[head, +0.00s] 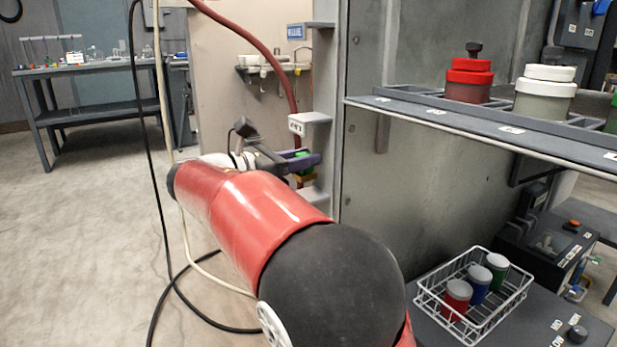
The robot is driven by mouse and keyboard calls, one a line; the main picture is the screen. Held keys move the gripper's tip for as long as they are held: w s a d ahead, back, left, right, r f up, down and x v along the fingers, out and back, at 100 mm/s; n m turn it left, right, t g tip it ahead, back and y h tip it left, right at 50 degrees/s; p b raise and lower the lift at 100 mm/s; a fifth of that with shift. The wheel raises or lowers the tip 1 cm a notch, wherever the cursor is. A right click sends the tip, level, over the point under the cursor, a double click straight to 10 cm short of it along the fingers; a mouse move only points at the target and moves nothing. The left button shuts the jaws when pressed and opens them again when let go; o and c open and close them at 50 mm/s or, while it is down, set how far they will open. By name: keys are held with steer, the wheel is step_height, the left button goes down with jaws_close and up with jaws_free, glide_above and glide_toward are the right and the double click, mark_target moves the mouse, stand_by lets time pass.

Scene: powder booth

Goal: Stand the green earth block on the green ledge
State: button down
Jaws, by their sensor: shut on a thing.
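My gripper (301,161), with purple fingers, is at the end of my red arm, beside the metal booth wall. It is shut on a small green block (303,155), which is mostly hidden by the fingers. Pale ledges stick out from the booth's edge: a middle ledge (311,118) just above the gripper and a lower ledge (312,195) just below it. I cannot make out a green colour on either ledge. A small yellow-brown piece (305,180) shows between the gripper and the lower ledge; I cannot tell what it belongs to.
A grey shelf (480,128) on the right holds red and white jars. A white wire basket (475,300) with three small jars stands below it. A red hose and black and pale cables hang by my arm. Open floor lies left, before a workbench (90,68).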

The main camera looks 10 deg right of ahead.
mark_target(296, 176)
steer(key=shift+w+d, duration=0.2)
steer(key=shift+d, duration=0.45)
steer(key=shift+d+f+b, duration=0.15)
steer(key=shift+f+b, duration=0.6)
steer(key=shift+f, duration=1)
steer(key=shift+f, duration=0.1)
steer(key=c, duration=1.1)
jaws_free()
steer(key=shift+a, duration=0.2)
steer(key=p+v, duration=0.2)
steer(key=v, duration=0.9)
steer(key=shift+s+a, duration=0.1)
steer(key=shift+a, duration=0.2)
